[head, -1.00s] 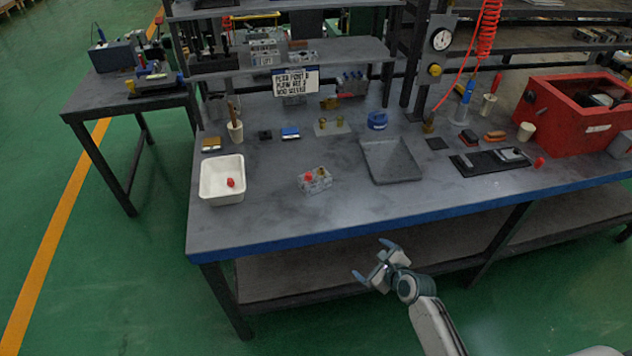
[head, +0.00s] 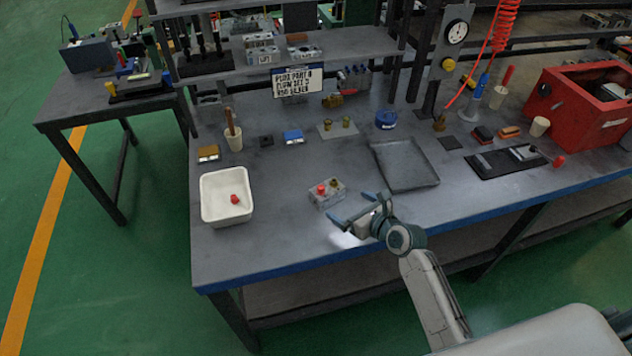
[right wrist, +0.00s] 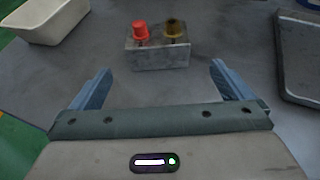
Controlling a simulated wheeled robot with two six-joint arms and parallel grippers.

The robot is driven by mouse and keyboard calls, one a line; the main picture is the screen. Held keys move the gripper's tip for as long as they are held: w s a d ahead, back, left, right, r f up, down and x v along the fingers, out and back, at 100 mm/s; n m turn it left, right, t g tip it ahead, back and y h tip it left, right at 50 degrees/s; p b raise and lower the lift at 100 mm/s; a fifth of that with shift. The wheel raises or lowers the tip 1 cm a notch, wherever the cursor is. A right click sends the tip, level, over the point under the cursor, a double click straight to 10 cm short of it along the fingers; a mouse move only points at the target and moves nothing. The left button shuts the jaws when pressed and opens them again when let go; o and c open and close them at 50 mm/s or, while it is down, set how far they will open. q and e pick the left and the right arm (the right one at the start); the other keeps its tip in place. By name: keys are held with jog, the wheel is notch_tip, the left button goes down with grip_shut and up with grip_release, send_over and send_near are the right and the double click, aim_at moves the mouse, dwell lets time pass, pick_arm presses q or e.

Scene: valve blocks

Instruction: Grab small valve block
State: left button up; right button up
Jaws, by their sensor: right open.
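The small valve block (head: 327,192) is a grey metal block with a red knob and a brass fitting on top. It stands upright on the workbench near its front edge. It also shows in the right wrist view (right wrist: 158,54), ahead of the fingers and centred between them. My right gripper (head: 359,207) is open and empty, just in front of and to the right of the block in the head view. Its two blue fingers also show in the right wrist view (right wrist: 162,85), apart and not touching the block. My left gripper is not in view.
A white bin (head: 227,217) with a red piece inside stands left of the block. A grey tray (head: 405,184) lies to the right. A red box (head: 570,118) stands at the far right. Behind are a shelf and small parts. The bench around the block is clear.

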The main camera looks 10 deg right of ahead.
aim_at(330, 193)
jog(key=shift+x, duration=1.25)
jog(key=x, duration=0.2)
jog(key=shift+w+a+r, duration=0.1)
jog(key=shift+w+a, duration=0.05)
jog(key=shift+w, duration=0.15)
jog(key=shift+w+a, duration=0.15)
jog(key=shift+w, duration=0.15)
jog(key=p+x, duration=0.1)
jog(key=x, duration=0.3)
jog(key=shift+a, duration=0.1)
jog(key=shift+w+a+f, duration=0.2)
jog(key=shift+w+f, duration=0.25)
jog(key=shift+w, duration=0.1)
jog(key=shift+c, duration=0.7)
jog(key=c, duration=1.1)
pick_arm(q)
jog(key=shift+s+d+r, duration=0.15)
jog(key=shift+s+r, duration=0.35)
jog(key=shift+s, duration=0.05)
pick_arm(e)
jog(key=shift+r, duration=0.1)
jog(key=shift+c, duration=0.2)
